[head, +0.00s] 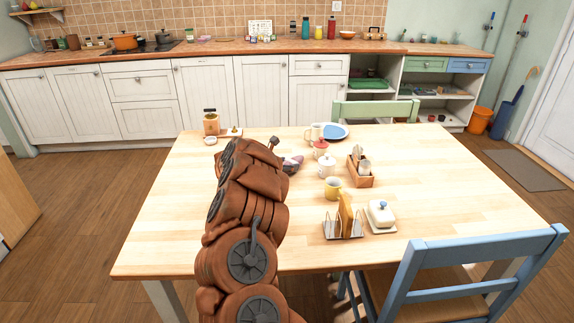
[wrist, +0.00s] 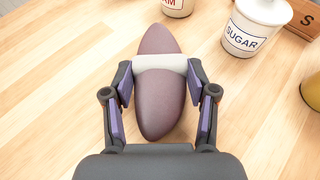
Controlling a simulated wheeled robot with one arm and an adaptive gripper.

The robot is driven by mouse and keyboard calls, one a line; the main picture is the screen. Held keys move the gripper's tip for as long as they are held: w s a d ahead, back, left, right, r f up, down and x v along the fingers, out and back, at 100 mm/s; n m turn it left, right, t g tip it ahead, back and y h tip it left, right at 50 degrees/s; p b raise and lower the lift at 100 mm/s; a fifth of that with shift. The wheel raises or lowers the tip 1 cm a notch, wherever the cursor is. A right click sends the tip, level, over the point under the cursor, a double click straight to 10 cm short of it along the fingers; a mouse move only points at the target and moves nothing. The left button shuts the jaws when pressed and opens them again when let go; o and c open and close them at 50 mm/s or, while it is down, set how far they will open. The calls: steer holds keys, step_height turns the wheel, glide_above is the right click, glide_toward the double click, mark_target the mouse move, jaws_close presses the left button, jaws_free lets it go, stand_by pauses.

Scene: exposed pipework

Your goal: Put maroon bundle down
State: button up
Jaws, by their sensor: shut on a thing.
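The maroon bundle (wrist: 158,105) is a smooth spindle shape with pointed ends and a white band around its middle. In the wrist view my gripper (wrist: 160,72) has one finger on each side of the bundle, near the white band, and is shut on it. In the head view part of the bundle (head: 293,164) shows just right of my arm, over the far middle of the table (head: 190,235). My arm hides most of the gripper there. I cannot tell whether the bundle touches the tabletop.
The sugar pot (wrist: 250,28), a jam jar (wrist: 178,5) and a yellow mug (head: 332,189) stand right of the bundle. A wooden caddy (head: 360,178), toast rack (head: 343,228) and butter dish (head: 381,214) stand farther right. A blue chair (head: 470,262) stands at front right.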

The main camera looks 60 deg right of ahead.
steer(key=shift+f, duration=0.15)
steer(key=o, duration=1.2)
steer(key=shift+c, duration=0.2)
steer(key=shift+r, duration=0.25)
steer(key=shift+b+v, duration=1)
steer(key=shift+v, duration=5)
